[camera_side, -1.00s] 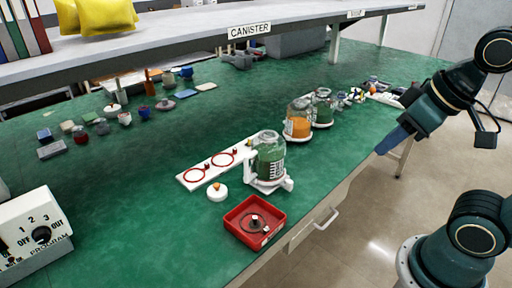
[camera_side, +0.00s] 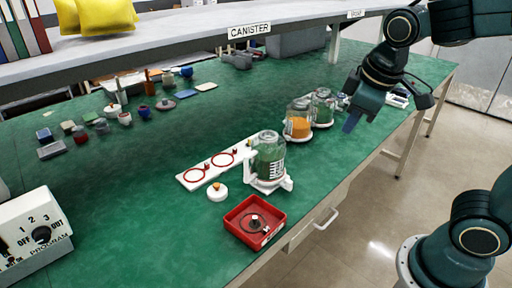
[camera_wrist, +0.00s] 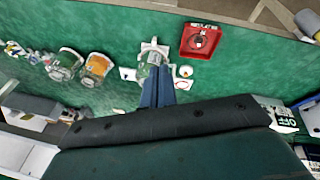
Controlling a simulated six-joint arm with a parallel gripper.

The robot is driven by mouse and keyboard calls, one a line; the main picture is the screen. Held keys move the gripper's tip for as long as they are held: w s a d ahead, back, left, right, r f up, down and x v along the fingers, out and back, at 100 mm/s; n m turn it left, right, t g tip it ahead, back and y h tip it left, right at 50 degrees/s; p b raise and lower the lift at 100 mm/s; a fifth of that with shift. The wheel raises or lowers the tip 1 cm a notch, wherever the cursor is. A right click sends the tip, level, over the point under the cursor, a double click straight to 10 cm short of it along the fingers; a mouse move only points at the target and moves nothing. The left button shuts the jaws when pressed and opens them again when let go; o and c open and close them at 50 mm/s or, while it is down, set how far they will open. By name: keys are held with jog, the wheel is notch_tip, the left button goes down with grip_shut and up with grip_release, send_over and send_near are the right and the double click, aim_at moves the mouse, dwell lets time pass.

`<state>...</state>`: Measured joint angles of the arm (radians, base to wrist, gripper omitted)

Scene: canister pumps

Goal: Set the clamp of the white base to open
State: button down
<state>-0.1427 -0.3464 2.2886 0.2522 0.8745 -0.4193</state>
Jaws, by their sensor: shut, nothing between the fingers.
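The white base (camera_side: 287,185) stands near the front edge of the green table with a clear canister (camera_side: 269,158) of green contents on it. A white upright part stands at its left side. I cannot tell the clamp's setting. In the wrist view the base (camera_wrist: 154,47) shows beyond my fingers, with the canister (camera_wrist: 152,60) partly hidden behind their tips.
A red tray (camera_side: 233,229) and a small white round piece with an orange knob (camera_side: 217,191) lie in front of the base. A white board with red rings (camera_side: 187,177) is at its left. Canisters with orange (camera_side: 298,128) and green contents stand behind.

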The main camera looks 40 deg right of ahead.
jog(key=w+a+f+n+g+h, duration=0.3)
jog(key=w+f+n, duration=0.5)
jog(key=w, duration=0.5)
jog(key=w+a+f+n+h, duration=0.2)
jog(key=a+f+n, duration=0.1)
jog(key=f, duration=0.4)
jog(key=w+a+f+n+h, duration=0.2)
jog(key=a+f+n, duration=0.1)
jog(key=f, duration=0.5)
jog(key=shift+w+g+h, duration=0.15)
jog(key=shift+g+h, duration=0.15)
send_near(288, 188)
notch_tip(288, 188, down, 4)
jog(key=shift+w+d, duration=0.1)
jog(key=shift+d, duration=1.95)
